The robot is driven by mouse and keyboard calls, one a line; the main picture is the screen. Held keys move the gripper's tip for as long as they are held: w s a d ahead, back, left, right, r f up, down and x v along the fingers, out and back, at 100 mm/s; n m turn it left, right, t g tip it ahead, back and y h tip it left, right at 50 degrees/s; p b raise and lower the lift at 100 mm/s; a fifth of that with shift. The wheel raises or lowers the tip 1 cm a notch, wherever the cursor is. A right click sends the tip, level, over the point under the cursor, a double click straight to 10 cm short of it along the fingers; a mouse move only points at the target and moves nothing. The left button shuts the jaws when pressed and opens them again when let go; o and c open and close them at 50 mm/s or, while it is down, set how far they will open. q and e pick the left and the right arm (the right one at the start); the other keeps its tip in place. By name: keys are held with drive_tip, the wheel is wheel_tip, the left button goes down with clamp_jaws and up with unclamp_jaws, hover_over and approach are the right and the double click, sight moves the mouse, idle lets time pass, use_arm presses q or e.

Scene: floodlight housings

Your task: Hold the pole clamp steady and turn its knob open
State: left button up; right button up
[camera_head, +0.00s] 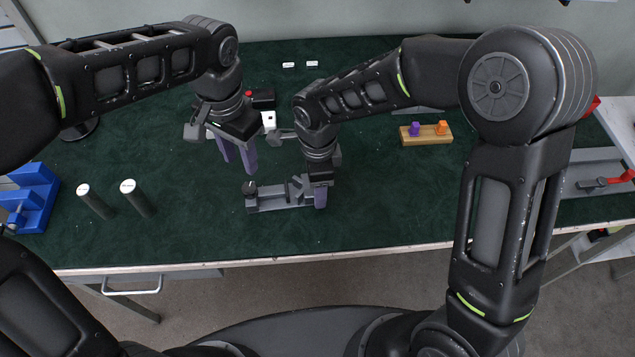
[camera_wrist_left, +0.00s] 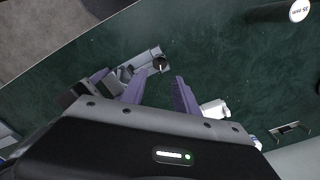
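The grey pole clamp (camera_head: 270,200) lies on the green table top in front of me, with its dark knob (camera_head: 250,188) at its left end. In the left wrist view the knob (camera_wrist_left: 160,63) shows just beyond my fingertips. My left gripper (camera_head: 239,158) is open and empty, its two purple fingers pointing down above and behind the knob's end; they also show in the left wrist view (camera_wrist_left: 160,78). My right gripper (camera_head: 320,197) is down at the clamp's right end. One purple finger shows clearly there; its grip on the clamp is hidden.
Two dark poles (camera_head: 137,198) stand to the left, near a blue fixture (camera_head: 37,198). A wooden block (camera_head: 426,138) with purple and orange pegs lies behind right. A grey fixture with a red handle (camera_head: 622,177) is far right. The table in front of the clamp is clear.

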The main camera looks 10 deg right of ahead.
use_arm(q)
drive_tip(key=shift+o, duration=1.7)
drive_tip(key=shift+a, duration=0.15)
drive_tip(key=m+g+h, duration=0.1)
drive_tip(key=m+h, duration=0.3)
drive_tip(key=m, duration=0.7)
approach(249, 188)
wheel_tip(249, 188, up, 3)
drive_tip(key=w+a, duration=0.1)
drive_tip(key=a, duration=0.1)
drive_tip(key=m, duration=0.2)
drive_tip(key=shift+d+m+g, duration=0.25)
drive_tip(key=shift+m+g, duration=0.05)
drive_tip(key=shift+m, duration=0.1)
drive_tip(key=x, duration=1.2)
drive_tip(key=shift+d, duration=0.15)
